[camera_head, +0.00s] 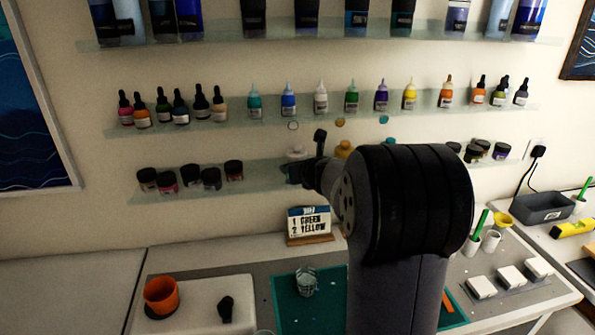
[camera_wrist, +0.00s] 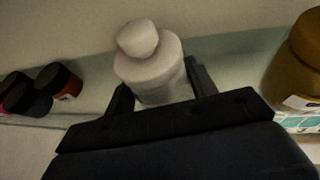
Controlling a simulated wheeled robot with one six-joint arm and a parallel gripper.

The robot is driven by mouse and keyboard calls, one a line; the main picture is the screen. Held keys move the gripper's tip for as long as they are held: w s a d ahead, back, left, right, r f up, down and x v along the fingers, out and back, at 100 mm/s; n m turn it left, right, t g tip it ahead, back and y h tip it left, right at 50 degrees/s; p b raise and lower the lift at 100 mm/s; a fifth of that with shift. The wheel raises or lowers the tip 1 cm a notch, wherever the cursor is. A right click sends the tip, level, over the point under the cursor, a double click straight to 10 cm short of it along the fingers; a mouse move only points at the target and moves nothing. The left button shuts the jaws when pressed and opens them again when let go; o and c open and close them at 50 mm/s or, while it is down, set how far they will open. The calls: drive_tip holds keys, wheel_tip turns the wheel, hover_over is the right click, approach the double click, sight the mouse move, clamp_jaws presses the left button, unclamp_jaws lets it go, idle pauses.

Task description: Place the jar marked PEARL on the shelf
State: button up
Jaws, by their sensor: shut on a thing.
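A white jar (camera_wrist: 150,76) with a rounded knob on top stands between the two fingers of my gripper (camera_wrist: 158,80) in the wrist view. My gripper is shut on it. No PEARL label can be read. In the head view the white jar (camera_head: 296,153) shows at the lowest glass shelf (camera_head: 260,179), just left of the amber jar (camera_head: 344,149), and looks about upright. My arm hides its lower part, so I cannot tell whether its base touches the shelf.
The amber jar also shows at the right of the wrist view (camera_wrist: 302,60). Several dark-lidded jars (camera_head: 211,178) stand left on the same shelf, with a gap before the white jar. Dropper bottles (camera_head: 289,102) line the shelf above. A sign (camera_head: 309,221) stands on the table below.

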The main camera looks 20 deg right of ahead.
drive_tip(key=shift+r, duration=0.1)
drive_tip(key=o, duration=1.2)
drive_tip(key=shift+r, duration=0.1)
drive_tip(key=p+v, duration=0.1)
drive_tip(key=v, duration=1.1)
drive_tip(key=shift+s, duration=0.15)
drive_tip(key=shift+o, duration=0.3)
